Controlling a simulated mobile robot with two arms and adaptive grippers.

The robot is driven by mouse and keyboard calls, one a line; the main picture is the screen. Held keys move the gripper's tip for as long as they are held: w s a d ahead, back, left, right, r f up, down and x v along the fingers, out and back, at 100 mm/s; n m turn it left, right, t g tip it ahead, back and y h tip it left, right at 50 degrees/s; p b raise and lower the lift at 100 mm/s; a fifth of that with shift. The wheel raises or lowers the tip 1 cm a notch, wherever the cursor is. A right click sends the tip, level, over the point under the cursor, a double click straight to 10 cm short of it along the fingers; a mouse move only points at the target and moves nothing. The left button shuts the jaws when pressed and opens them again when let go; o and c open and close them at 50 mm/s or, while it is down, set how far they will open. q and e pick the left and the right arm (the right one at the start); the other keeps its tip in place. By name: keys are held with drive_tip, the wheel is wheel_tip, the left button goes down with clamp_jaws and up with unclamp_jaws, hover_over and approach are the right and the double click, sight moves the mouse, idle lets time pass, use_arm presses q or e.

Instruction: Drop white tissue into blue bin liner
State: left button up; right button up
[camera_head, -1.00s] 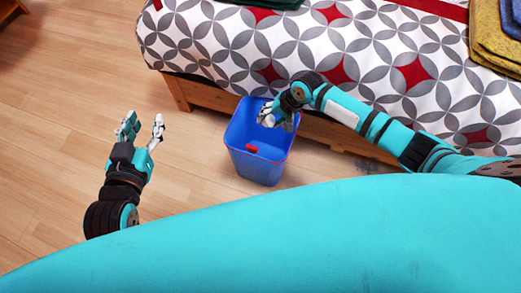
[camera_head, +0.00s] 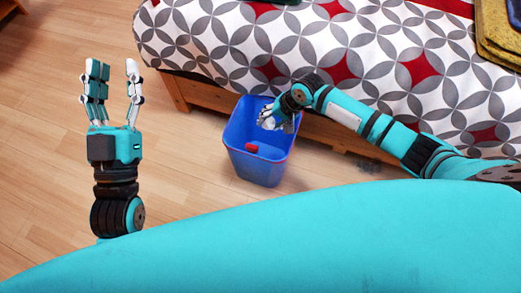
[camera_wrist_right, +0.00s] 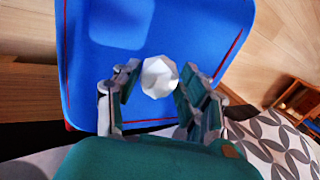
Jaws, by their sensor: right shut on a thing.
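The blue bin liner (camera_head: 262,172) stands on the floor beside the bed and fills much of the right wrist view (camera_wrist_right: 100,60). My right gripper (camera_head: 272,121) is over its opening and shut on the white tissue. In the right wrist view the crumpled white tissue (camera_wrist_right: 159,77) sits between the fingertips, with the blue interior behind it. In the head view the gripper partly hides the tissue. My left gripper (camera_head: 113,68) is open and empty over the floor, left of the bin, with its fingers pointing up the picture.
A small red thing (camera_head: 251,148) shows at the bin. The bed (camera_head: 330,60) with a patterned cover and a wooden frame is right behind the bin. Folded cloths (camera_head: 500,35) lie on the bed at the right. The wooden floor (camera_head: 50,140) at the left is clear.

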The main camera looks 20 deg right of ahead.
use_arm(q)
drive_tip(key=shift+s+r, duration=0.15)
drive_tip(key=shift+r, duration=0.15)
use_arm(e)
drive_tip(key=o, duration=0.8)
drive_tip(key=v, duration=1.2)
drive_tip(key=shift+f, duration=0.1)
